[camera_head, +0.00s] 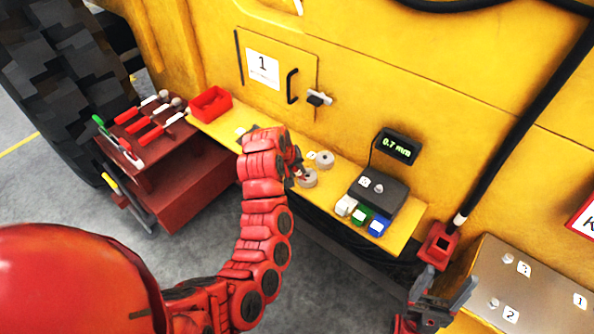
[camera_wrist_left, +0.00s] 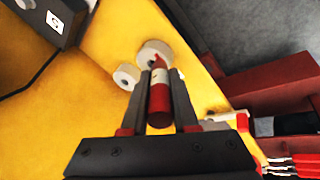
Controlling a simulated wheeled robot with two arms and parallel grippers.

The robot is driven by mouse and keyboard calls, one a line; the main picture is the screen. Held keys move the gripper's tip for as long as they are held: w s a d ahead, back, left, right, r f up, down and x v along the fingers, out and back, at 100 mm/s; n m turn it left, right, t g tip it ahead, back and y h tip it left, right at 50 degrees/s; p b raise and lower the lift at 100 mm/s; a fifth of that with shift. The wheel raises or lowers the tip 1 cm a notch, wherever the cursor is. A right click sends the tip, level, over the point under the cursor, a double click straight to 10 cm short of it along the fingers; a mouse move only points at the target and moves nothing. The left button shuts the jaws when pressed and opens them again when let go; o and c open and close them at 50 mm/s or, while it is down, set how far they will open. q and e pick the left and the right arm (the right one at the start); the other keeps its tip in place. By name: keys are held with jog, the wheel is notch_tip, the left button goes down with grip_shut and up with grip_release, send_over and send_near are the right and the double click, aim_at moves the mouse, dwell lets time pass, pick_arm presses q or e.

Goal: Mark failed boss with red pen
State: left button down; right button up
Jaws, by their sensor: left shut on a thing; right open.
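My left gripper (camera_wrist_left: 158,100) is shut on a red pen (camera_wrist_left: 159,101) with a white band. In the left wrist view the pen's red tip lies over the nearer grey round boss (camera_wrist_left: 153,50); I cannot tell whether it touches. This boss also shows in the head view (camera_head: 308,180), beside the gripper (camera_head: 297,172). A second grey boss (camera_head: 325,160) sits just behind it on the yellow shelf, also in the wrist view (camera_wrist_left: 126,76). My right gripper (camera_head: 442,297) is open and empty at the lower right.
A dark gauge (camera_head: 378,191) with a small part on it stands right, its display (camera_head: 397,147) reading 0.7 mm. White, green and blue blocks (camera_head: 361,216) sit before it. A red bin (camera_head: 210,103) and red tool cart (camera_head: 165,165) are left. A metal plate (camera_head: 540,285) lies right.

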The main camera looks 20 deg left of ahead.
pick_arm(q)
jog(key=shift+w+a+f+b, duration=0.1)
jog(key=shift+a+b, duration=0.2)
jog(key=shift+b, duration=0.3)
dwell(0.9)
dwell(0.4)
jog(key=shift+w+r, duration=0.1)
jog(key=shift+r, duration=0.45)
jog(key=shift+r+p, duration=0.3)
jog(key=shift+r, duration=1.15)
jog(key=shift+r+p, duration=0.75)
jog(key=shift+r, duration=0.35)
